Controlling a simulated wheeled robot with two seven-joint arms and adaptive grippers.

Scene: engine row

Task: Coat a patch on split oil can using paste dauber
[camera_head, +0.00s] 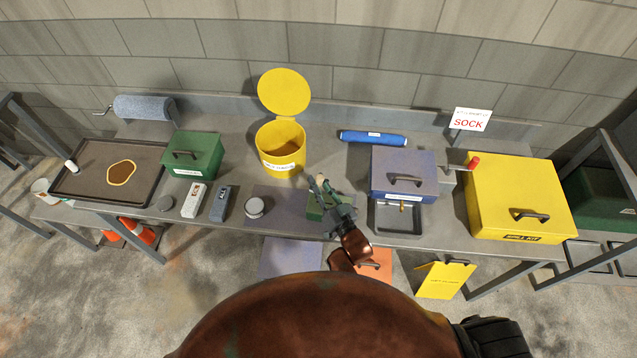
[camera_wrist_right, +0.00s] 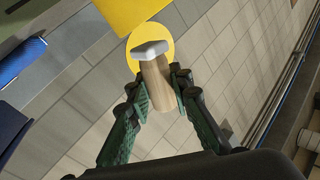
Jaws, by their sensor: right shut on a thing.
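My right gripper (camera_head: 318,187) is above the dark mat at the front middle of the bench. In the right wrist view it (camera_wrist_right: 163,85) is shut on the light wooden handle of the paste dauber (camera_wrist_right: 158,82). The dauber's white head (camera_wrist_right: 150,50) points away from the gripper. A small green object (camera_head: 314,208), perhaps the oil can, is on the mat just below the gripper and is partly hidden by it; no split shows. A round grey tin (camera_head: 254,207) with a pale label stands left of it. My left gripper is not in view.
A yellow bin (camera_head: 281,158) with its lid up stands behind the mat. A blue-grey box (camera_head: 404,165) and a grey tray (camera_head: 399,230) are right of the gripper. A yellow spill kit (camera_head: 515,190) is farther right. Left are a green box (camera_head: 193,155) and a dark tray (camera_head: 83,190).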

